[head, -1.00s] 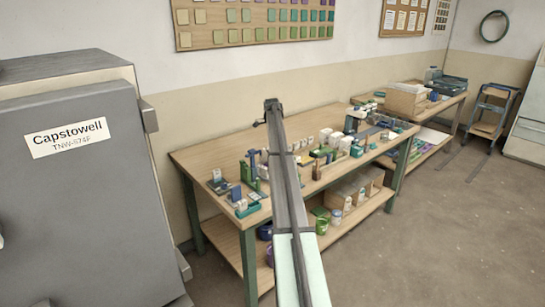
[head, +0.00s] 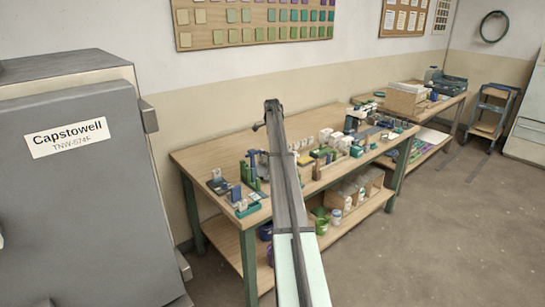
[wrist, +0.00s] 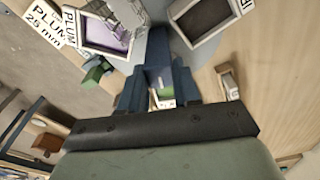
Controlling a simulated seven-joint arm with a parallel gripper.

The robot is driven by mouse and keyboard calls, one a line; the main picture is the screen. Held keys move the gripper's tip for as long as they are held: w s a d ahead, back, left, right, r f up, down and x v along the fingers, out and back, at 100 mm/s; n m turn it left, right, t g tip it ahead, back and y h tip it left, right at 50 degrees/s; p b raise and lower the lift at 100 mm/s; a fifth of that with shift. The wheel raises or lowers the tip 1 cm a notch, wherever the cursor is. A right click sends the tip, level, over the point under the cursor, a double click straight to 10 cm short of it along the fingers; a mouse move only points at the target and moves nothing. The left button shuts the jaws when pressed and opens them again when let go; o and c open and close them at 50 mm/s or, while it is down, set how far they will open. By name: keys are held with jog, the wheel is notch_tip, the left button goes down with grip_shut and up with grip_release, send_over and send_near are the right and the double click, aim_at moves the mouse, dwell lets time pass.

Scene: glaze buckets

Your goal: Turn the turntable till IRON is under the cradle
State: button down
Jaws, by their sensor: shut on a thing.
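In the wrist view, my gripper (wrist: 160,98) has its dark fingers closed on a dark blue piece (wrist: 158,58) beside a grey-blue surface, which looks like the turntable (wrist: 155,40). I cannot tell whether the piece is fixed to it. A square bucket with purple inside (wrist: 105,38) stands at upper left, with PLUM labels next to it. Another bucket (wrist: 203,18), dark inside, stands at upper right; its label is cut off and unreadable. No IRON label is readable, and the cradle cannot be made out. In the head view my arm hides the gripper and the turntable.
In the wrist view, a small green block (wrist: 97,70) lies left of my gripper and a small pale-and-brown item (wrist: 228,82) right of it. The wooden bench (head: 205,160) carries many small items in the head view. A grey Capstowell cabinet (head: 75,215) stands at left.

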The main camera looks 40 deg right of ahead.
jog(key=n, duration=0.3)
jog(key=shift+n, duration=0.4)
jog(key=n, duration=0.3)
jog(key=shift+n+t, duration=0.4)
jog(key=n, duration=0.8)
jog(key=shift+t+y, duration=0.3)
jog(key=c, duration=0.9)
grip_release()
jog(key=shift+r, duration=0.15)
